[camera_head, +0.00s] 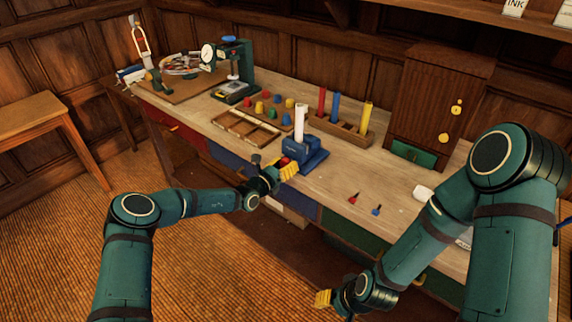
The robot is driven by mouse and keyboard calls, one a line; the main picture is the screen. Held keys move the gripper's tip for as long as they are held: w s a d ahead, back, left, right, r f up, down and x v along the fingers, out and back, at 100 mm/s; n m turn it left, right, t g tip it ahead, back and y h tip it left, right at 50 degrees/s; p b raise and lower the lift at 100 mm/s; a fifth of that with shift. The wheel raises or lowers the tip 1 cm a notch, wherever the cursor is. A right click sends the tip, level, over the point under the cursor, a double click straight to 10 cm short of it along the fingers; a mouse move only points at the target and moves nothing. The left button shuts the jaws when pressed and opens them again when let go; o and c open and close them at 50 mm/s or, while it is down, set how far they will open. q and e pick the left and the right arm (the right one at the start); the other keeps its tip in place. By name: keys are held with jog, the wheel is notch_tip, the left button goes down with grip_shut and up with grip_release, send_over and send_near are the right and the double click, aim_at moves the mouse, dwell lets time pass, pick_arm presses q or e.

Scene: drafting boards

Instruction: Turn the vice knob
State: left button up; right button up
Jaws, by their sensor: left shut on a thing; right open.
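The blue vice (312,154) stands at the front edge of the workbench, with a white cylinder (299,122) upright in it. A small red part, the vice knob (284,161), shows at its front left, mostly hidden by my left gripper. My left gripper (289,170) has its yellow fingers shut on the knob. My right gripper (323,299) is low in front of the bench, open and empty, away from the vice.
A wooden tray (246,131), coloured pegs (276,98) and a rack with red, blue and yellow rods (343,127) stand behind the vice. A small red piece (353,198) and blue piece (376,210) lie to the right. A wooden cabinet (437,95) stands at the back right.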

pick_arm(q)
jog(key=shift+s+f, duration=0.1)
jog(key=shift+f, duration=0.15)
jog(key=o, duration=1.2)
jog(key=shift+r, duration=0.1)
jog(key=v, duration=1.2)
jog(key=shift+d, duration=0.15)
